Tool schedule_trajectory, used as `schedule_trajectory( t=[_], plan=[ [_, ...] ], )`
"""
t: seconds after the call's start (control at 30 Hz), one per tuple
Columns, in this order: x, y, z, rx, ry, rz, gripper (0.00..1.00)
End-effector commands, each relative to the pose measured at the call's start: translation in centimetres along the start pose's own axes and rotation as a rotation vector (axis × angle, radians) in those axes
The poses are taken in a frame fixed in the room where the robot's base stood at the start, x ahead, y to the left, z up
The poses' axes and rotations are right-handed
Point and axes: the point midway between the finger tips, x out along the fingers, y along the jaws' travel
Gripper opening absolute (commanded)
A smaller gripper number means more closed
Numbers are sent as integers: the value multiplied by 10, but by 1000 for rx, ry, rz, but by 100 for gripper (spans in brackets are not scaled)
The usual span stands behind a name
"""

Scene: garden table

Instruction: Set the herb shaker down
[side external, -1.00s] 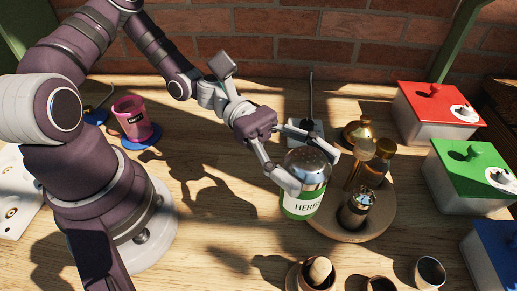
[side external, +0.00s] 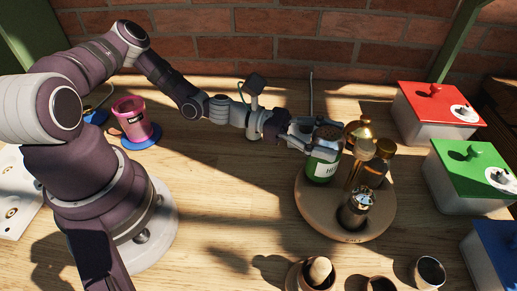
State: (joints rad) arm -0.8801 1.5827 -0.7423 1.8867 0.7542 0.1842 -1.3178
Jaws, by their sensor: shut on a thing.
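The herb shaker (side external: 322,168) is a green jar with a white label and a dark, dotted top. My gripper (side external: 323,143) is shut on its upper part from the left, with fingers along its sides. The shaker looks upright, over the back left part of the round wooden tray (side external: 328,227). I cannot tell whether its base touches the tray. My fingers hide part of its upper body and label.
Gold and brown containers stand close to the shaker's right, and a silver-topped one (side external: 356,208) stands at the tray's front. Lidded boxes, red (side external: 435,105), green (side external: 474,170) and blue (side external: 492,247), line the right. A pink cup (side external: 135,120) stands left. The tray's front left is bare.

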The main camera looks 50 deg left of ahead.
Motion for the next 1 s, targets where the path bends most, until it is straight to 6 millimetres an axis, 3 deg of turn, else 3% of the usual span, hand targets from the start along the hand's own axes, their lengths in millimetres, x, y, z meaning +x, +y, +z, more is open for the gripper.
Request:
schedule_trajectory(
  t=[0.37,0.4,0.6,0.87,1.0],
  plan=[
    [0,0,-11,-2,-2,-1,15],
    [0,0,-11,-2,-1,-1,58],
    [0,0,-11,-1,-1,-1,82],
    [0,0,-11,-1,0,-1,82],
    [0,0,1,3,0,-1,82]
  ],
)
